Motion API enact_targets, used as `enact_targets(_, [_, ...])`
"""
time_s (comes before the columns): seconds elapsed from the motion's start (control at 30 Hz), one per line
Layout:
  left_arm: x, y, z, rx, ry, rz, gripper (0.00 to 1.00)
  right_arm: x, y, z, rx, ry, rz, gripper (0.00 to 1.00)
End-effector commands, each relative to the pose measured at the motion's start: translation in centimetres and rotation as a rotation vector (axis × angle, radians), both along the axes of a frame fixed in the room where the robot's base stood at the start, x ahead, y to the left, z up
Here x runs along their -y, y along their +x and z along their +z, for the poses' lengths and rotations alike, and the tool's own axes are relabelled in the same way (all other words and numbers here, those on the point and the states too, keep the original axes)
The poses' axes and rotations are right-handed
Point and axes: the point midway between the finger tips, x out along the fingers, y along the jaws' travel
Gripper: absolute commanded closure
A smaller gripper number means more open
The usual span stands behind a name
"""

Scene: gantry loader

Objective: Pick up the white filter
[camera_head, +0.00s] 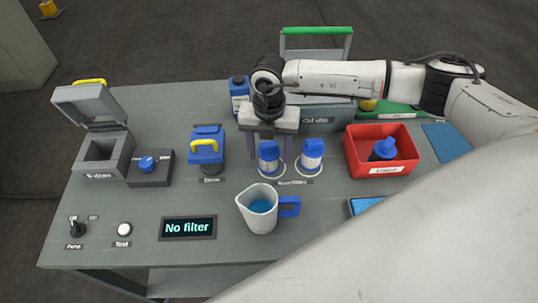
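Two white filters with blue tops stand upright on round bases at the middle of the table, a left one (269,158) and a right one (312,156). A label in front of them seems to read "New filters". My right gripper (269,148) points down at the left filter, with its two dark fingers apart. One finger shows on each side of that filter's blue top, slightly behind it in the picture. I cannot tell whether they touch it. My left gripper is out of view.
A jug with blue liquid (258,212) stands just in front of the filters. A red bin (366,168) is right, a blue-and-yellow device (207,147) left. An open-lidded grey box (101,155) stands far left. A display (188,228) reads "No filter".

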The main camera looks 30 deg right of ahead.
Motion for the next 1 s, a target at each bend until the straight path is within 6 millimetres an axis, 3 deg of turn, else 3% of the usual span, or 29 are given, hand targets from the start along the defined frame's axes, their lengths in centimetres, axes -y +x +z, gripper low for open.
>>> enact_targets(0.03, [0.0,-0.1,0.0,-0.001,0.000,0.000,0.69,0.0,0.0,0.0,0.000,0.000,0.000,0.52])
enact_targets(0.2, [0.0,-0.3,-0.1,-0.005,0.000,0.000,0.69,0.0,0.0,0.1,0.001,0.001,0.000,0.77])
enact_targets(0.53, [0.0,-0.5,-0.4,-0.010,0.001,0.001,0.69,0.0,0.2,1.2,0.004,0.002,-0.001,0.77])
enact_targets(1.0, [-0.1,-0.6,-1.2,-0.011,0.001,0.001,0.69,0.0,0.1,9.3,0.003,0.001,0.000,0.77])
